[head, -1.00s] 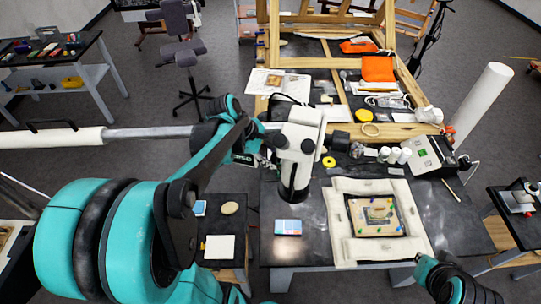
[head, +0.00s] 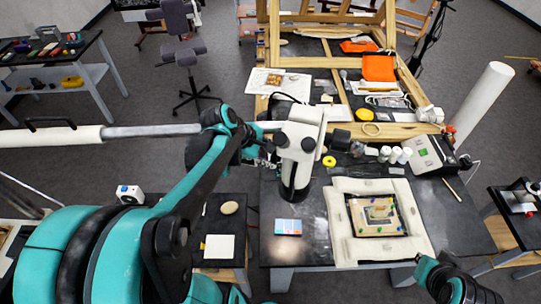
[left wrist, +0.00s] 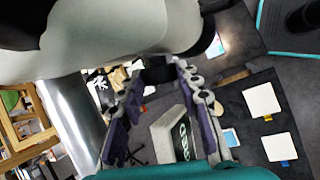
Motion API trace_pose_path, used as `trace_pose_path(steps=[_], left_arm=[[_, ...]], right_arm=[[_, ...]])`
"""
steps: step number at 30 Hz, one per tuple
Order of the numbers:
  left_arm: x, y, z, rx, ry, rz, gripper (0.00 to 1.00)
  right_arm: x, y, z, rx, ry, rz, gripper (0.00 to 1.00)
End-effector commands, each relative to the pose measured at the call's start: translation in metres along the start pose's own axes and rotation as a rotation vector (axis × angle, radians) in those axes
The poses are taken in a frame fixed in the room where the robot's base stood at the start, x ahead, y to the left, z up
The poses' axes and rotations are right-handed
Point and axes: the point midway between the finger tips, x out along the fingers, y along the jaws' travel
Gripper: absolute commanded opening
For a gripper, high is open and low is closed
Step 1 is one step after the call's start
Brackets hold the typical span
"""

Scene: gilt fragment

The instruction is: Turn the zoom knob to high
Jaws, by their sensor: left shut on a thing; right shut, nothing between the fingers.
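The white and black microscope (head: 301,140) stands upright on the dark bench, its black lower end pointing down. My left gripper (head: 270,147) is at the left side of its head. In the left wrist view the white microscope body fills the top, and my left gripper's fingers (left wrist: 161,72) are closed around a small dark knob (left wrist: 158,70) beside it. The knob's markings and turned position cannot be read. In the head view the knob is hidden by the gripper and arm. Part of my right arm shows at the bottom right, but its fingers cannot be seen.
A framed painting fragment (head: 380,214) lies inside a pale padded border (head: 345,246) right of the microscope. A blue and pink card (head: 288,227) lies below it. White jars (head: 395,155) and a grey device (head: 430,153) stand at the back right. A wooden easel frame (head: 400,78) is behind.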

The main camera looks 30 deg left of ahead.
Motion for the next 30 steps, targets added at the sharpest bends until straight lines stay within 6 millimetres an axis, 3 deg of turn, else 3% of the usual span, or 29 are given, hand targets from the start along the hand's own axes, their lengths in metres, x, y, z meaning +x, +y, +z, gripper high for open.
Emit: trace_pose_path(steps=[14,30], left_arm=[[0.005,-0.011,-0.002,0.137,0.0,0.333,0.05],[0.011,-0.017,-0.004,0.302,-0.001,0.73,0.05]], right_arm=[[0.026,0.0,0.019,0.0,0.0,0.0,0.0],[0.073,0.0,0.052,0.0,0.0,0.0,0.0]])
